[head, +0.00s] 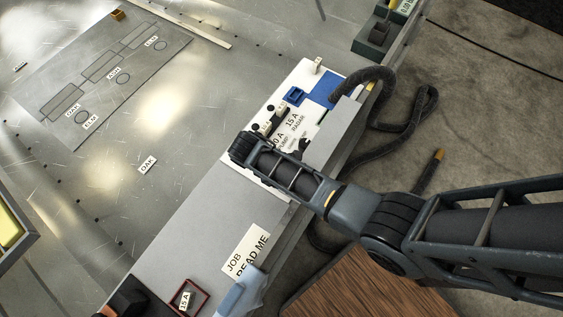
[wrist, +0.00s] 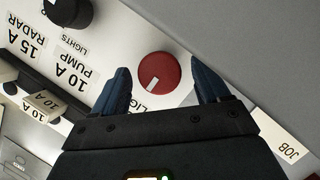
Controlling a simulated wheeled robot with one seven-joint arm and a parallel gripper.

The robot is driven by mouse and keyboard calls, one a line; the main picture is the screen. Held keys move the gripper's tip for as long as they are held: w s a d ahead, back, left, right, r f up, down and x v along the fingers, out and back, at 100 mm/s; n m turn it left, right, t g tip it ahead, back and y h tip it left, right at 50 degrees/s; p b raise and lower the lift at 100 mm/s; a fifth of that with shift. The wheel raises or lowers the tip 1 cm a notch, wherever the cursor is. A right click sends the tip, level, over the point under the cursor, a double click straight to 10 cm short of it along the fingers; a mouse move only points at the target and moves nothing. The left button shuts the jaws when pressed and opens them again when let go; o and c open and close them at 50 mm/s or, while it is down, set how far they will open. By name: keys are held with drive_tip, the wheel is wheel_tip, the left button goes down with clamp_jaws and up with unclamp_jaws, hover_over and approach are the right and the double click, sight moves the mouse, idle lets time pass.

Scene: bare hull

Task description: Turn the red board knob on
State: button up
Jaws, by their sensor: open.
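The red board knob (wrist: 158,73) shows in the wrist view on a white panel, a round disc with a white pointer mark toward its lower left. My gripper (wrist: 166,82) is open, with one dark blue finger on each side of the knob. The fingers appear apart from the knob; I cannot tell how far above the panel they are. In the head view my gripper's end and the arm lie over the near part of the white board (head: 317,72) and hide the red knob.
Black knobs and labels "15 A RADAR" (wrist: 28,42) and "10 A PUMP" (wrist: 70,68) sit beside the red knob. A "JOB READ ME" card (head: 246,250) and a red-rimmed tray (head: 199,293) lie on the bench nearer. A dark hose (head: 395,140) lies at the right.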

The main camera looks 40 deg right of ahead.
drive_tip(key=shift+f, duration=0.1)
drive_tip(key=shift+c, duration=0.3)
drive_tip(key=c, duration=1)
drive_tip(key=shift+o, duration=0.2)
drive_tip(key=m+g, duration=0.1)
drive_tip(key=m, duration=0.2)
drive_tip(key=shift+w+d+m+y, duration=0.1)
drive_tip(key=shift+m+y, duration=0.2)
drive_tip(key=shift+y, duration=0.1)
drive_tip(key=m+g+y, duration=0.1)
drive_tip(key=m, duration=0.3)
drive_tip(key=shift+d+m, duration=0.1)
drive_tip(key=shift+m, duration=0.2)
drive_tip(key=m+y, duration=0.1)
drive_tip(key=m, duration=0.1)
drive_tip(key=m+y, duration=0.1)
drive_tip(key=m, duration=0.1)
drive_tip(key=shift+d+g+p, duration=0.15)
drive_tip(key=shift+g+p, duration=0.15)
drive_tip(key=shift+p, duration=0.1)
drive_tip(key=shift+d+m+y+p, duration=0.1)
drive_tip(key=shift+m+y+p, duration=0.55)
drive_tip(key=shift+m, duration=1.55)
drive_tip(key=shift+y, duration=0.35)
